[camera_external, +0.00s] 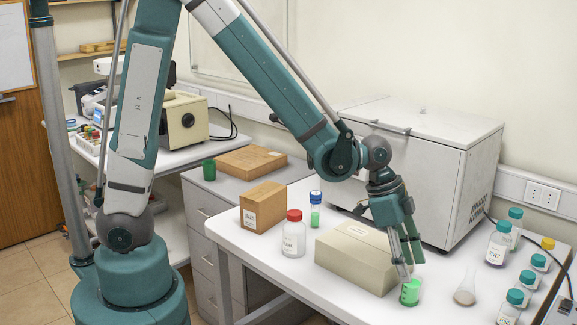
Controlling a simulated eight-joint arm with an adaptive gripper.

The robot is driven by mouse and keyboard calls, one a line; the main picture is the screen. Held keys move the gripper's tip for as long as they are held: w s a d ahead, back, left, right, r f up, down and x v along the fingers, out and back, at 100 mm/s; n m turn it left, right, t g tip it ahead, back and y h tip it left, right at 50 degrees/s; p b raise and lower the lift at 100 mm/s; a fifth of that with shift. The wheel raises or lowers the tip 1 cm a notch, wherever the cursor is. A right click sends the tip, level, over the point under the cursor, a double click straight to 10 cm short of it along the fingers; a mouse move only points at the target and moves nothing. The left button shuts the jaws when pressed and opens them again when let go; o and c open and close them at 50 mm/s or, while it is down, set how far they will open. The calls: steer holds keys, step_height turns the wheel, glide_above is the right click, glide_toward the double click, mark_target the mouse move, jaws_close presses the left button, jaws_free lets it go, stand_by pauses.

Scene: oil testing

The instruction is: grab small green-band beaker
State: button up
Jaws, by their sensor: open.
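A small green beaker (410,293) stands on the white table, just right of the front corner of a beige box. My gripper (411,271) points down right above it, with its fingers apart. One pale finger reaches down to the beaker's rim at the left; the other fingers end a little higher at the right. I cannot tell whether any finger touches the beaker.
The beige box (352,258) stands close on the left. A clear flask (465,290) and several teal-capped bottles (498,243) stand to the right. A red-capped bottle (293,235) is further left. A white chest freezer (425,160) stands behind.

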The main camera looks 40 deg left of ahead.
mark_target(413, 281)
steer(key=shift+x, duration=2.6)
steer(key=shift+s, duration=0.15)
steer(key=c, duration=1)
